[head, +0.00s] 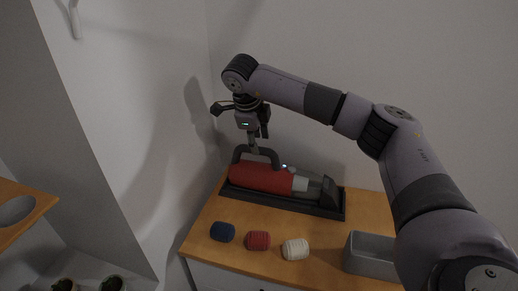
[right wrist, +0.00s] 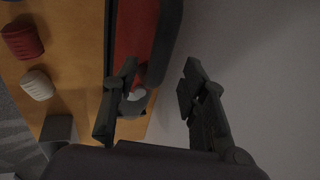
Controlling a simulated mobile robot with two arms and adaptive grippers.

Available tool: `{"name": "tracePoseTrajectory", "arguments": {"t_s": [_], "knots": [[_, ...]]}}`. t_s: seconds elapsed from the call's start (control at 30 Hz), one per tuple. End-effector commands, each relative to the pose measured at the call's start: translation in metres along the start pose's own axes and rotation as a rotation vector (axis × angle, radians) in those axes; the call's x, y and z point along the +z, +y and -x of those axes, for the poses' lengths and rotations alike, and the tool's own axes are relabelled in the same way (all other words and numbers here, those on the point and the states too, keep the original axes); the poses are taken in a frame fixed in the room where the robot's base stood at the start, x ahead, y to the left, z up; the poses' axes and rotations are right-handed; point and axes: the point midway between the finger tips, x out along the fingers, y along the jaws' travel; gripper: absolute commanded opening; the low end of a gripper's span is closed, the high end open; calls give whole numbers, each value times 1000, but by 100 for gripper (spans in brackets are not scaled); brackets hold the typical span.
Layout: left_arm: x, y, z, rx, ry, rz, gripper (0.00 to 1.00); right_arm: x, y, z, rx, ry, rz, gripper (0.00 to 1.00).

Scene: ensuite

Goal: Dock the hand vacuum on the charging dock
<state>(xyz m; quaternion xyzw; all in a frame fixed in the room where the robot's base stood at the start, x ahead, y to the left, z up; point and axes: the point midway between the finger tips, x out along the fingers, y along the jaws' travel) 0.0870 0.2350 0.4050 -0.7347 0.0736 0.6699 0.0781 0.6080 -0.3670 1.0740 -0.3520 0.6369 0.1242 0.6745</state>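The hand vacuum (head: 262,178), with a red body, dark looped handle and pale nozzle end, lies lengthwise over the long black charging dock (head: 285,202) at the back of the wooden top. I cannot tell whether it is fully seated. My right gripper (head: 254,149) points down just above the handle. In the right wrist view its two fingers (right wrist: 160,100) are apart, with nothing clamped between them; part of the red body (right wrist: 132,35) shows beyond them. My left gripper is not in view.
Along the front of the wooden top (head: 215,212) lie a navy bundle (head: 222,232), a red bundle (head: 258,240) and a cream bundle (head: 295,249). A grey open box (head: 370,256) stands at right, near my arm. Walls close in behind and at left.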

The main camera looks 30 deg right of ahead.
Motion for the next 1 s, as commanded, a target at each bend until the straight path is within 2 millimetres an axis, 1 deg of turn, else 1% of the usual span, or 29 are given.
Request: {"name": "tracePoseTrajectory", "arguments": {"t_s": [0.03,0.2,0.3,0.4,0.57,1.0], "knots": [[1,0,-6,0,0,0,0,1,1,11,-4,-5,1,40],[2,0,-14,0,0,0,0,2,0,47,-4,-5,1,40],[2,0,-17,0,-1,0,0,1,0,64,-2,-3,1,40],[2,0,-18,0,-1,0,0,1,0,75,-1,-2,1,40],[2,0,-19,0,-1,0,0,0,0,82,-1,-1,1,40],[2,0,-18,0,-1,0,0,0,0,83,0,0,1,40]]}}
